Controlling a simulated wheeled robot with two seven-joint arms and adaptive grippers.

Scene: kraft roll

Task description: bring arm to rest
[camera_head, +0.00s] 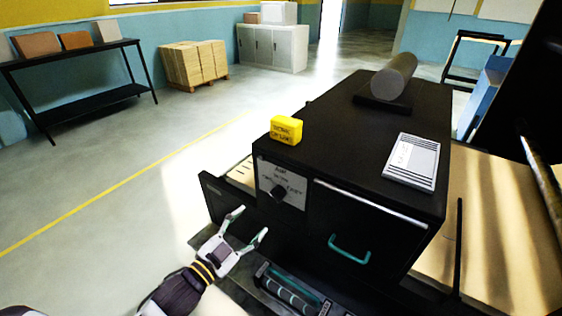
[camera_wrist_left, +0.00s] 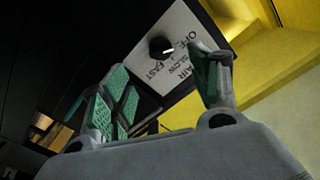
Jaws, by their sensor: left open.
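My left gripper (camera_head: 249,228) is open and empty in front of the black cabinet (camera_head: 330,130). Its green-padded fingers also show in the left wrist view (camera_wrist_left: 165,95), spread apart. Beyond them there is a white dial plate (camera_wrist_left: 180,45) with a black knob (camera_wrist_left: 160,47). In the head view the knob (camera_head: 279,191) sits on the cabinet's front, just above and right of the fingers. The fingers appear apart from the knob. My right gripper is not in view.
A yellow block (camera_head: 286,129), a white pad (camera_head: 412,161) and a grey roll (camera_head: 394,76) sit on the cabinet top. A teal handle (camera_head: 349,250) sticks out from the front. A brown surface (camera_head: 495,225) lies at right.

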